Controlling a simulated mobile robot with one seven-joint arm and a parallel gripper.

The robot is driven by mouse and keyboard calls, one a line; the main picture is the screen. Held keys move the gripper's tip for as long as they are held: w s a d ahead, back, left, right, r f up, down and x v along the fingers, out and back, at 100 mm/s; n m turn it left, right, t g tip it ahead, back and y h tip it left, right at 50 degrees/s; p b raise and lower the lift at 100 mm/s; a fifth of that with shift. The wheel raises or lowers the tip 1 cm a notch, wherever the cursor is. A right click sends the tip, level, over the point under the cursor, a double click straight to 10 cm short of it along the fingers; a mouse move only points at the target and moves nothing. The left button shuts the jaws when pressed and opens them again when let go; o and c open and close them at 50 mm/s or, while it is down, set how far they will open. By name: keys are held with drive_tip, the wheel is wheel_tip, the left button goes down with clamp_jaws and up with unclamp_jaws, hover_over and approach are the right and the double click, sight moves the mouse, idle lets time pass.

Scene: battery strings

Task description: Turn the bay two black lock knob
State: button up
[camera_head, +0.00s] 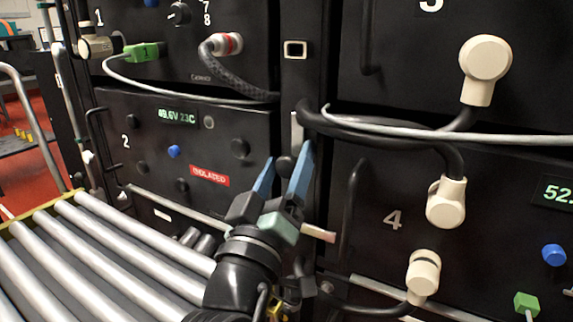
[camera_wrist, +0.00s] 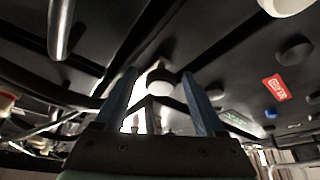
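Bay two is the black panel (camera_head: 210,135) marked "2" at the left in the head view, with a small lit display and a red "ISOLATED" label (camera_head: 209,176). A small dark round knob (camera_head: 286,166) sits at its right edge by the post; I take it as the lock knob. My gripper (camera_head: 288,153) has its two blue fingers apart, one on each side of this knob. In the wrist view, the knob (camera_wrist: 160,79) shows between the open fingers (camera_wrist: 158,72), with a gap on both sides. Contact is not visible.
A thick black cable and a grey cable (camera_head: 430,132) cross just above and right of my gripper. A vertical black handle (camera_head: 351,205) stands to its right on bay four. A roller conveyor (camera_head: 120,255) fills the lower left. Cream plugs (camera_head: 446,202) stick out at the right.

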drive_tip(key=v, duration=1.3)
drive_tip(key=s+d+r+m+t+y+p, duration=0.1)
drive_tip(key=r+t+y+p, duration=0.1)
drive_tip(key=r+p, duration=1.2)
drive_tip(key=s+d+r+m+t+y+p, duration=0.1)
drive_tip(key=r+p, duration=1.4)
drive_tip(key=r, duration=1.7)
drive_tip(key=s+r+m+t+y+p, duration=0.1)
drive_tip(key=s+r+t+y+p, duration=0.1)
drive_tip(key=r+p, duration=1.3)
wheel_tip(320, 180, up, 8)
drive_tip(key=shift+s+d+r+t+y, duration=0.25)
drive_tip(key=shift+s+d+t+y, duration=0.15)
drive_tip(key=shift+t+y, duration=0.35)
